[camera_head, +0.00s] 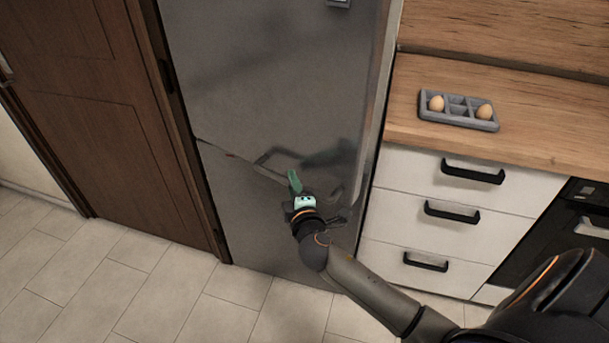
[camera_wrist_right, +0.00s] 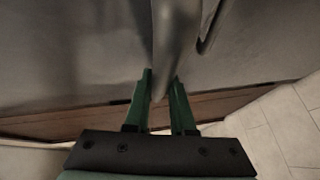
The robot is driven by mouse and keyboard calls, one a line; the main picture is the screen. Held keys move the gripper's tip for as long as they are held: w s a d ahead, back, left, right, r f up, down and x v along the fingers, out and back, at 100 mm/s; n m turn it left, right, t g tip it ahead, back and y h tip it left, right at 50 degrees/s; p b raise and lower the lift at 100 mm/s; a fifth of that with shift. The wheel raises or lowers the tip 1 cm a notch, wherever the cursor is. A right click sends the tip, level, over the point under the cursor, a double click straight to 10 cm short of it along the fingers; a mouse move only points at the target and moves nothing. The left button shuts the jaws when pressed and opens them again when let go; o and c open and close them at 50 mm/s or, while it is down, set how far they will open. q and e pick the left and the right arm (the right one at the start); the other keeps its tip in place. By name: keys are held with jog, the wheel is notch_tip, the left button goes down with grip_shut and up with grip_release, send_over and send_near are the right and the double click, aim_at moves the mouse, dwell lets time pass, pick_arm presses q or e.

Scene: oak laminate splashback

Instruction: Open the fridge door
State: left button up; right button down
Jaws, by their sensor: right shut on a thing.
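The fridge (camera_head: 265,80) is a tall grey metallic unit in the middle of the head view. A slanting seam separates its upper door from the lower front, and the upper door looks closed or nearly so. My right gripper (camera_head: 294,182) is low on the fridge front, near that seam. In the right wrist view its green fingers (camera_wrist_right: 160,90) stand on either side of a smooth grey handle bar (camera_wrist_right: 175,40) and are shut on it. The gripper hides part of the handle in the head view. My left gripper is out of view.
A brown wooden door (camera_head: 90,100) stands left of the fridge. To the right are white drawers (camera_head: 460,185) with black handles under a wooden counter (camera_head: 550,140). A grey tray (camera_head: 457,122) with two eggs sits there. Tiled floor (camera_head: 130,270) in front is clear.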

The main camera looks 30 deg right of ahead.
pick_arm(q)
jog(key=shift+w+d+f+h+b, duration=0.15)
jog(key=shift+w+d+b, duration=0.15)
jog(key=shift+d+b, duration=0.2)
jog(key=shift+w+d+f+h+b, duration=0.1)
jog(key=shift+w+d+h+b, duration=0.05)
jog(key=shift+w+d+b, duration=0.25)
pick_arm(e)
jog(key=a, duration=0.1)
jog(key=a+m+h, duration=0.1)
jog(key=a, duration=0.1)
jog(key=s+a+g+h, duration=0.1)
jog(key=a, duration=0.1)
jog(key=shift+a+f+m, duration=0.1)
jog(key=shift+m, duration=0.2)
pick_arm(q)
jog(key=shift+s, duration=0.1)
pick_arm(e)
jog(key=c, duration=0.8)
grip_release()
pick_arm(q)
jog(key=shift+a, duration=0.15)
pick_arm(e)
jog(key=shift+o, duration=0.2)
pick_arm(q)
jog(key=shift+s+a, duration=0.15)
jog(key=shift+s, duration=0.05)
